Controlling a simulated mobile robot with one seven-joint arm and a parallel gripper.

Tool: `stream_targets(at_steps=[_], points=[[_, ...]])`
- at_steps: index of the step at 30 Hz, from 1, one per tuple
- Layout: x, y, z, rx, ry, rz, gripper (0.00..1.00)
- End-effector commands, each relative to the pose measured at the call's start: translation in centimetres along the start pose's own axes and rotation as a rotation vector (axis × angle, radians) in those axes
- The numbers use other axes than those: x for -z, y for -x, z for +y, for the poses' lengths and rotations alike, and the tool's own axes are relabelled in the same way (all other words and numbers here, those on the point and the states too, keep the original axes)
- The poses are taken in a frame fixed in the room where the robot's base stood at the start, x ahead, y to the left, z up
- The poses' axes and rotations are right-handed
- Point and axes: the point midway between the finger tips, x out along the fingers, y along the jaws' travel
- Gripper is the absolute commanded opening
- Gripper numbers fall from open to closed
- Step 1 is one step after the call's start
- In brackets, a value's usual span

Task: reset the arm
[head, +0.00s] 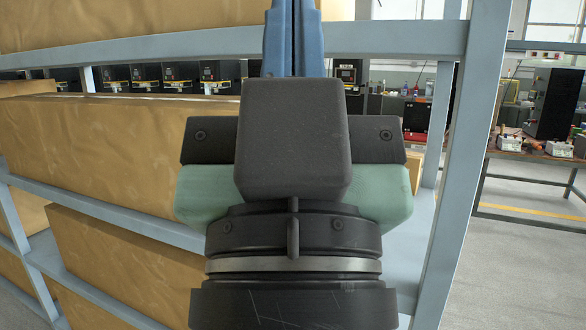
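My gripper (292,30) fills the middle of the head view, seen close from behind, with its black wrist at the bottom and two blue fingers running up out of the top of the frame. The fingers lie side by side with only a thin dark line between them, so it looks shut. The tips are cut off by the frame, and no held object shows. The gripper is in front of a grey-blue rack (465,150) that holds large brown boxes (120,150).
The rack's upright stands close on the right of my gripper, and its beams cross behind it. Black machines (220,75) stand in a row behind the rack. A workbench (525,155) with equipment is at the far right. Grey floor (510,260) is open at the lower right.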

Motion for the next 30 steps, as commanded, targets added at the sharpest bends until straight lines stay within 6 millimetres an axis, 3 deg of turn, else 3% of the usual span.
stream_targets(at_steps=[1,15,21,30], points=[[1.8,-1.9,0.0,0.0,-0.001,0.0,0.0],[10.3,-10.9,0.0,0.001,-0.004,0.001,0.0],[11.4,-12.0,0.0,0.001,-0.004,0.001,0.0],[11.3,-11.9,0.0,0.001,-0.004,0.001,0.0]])
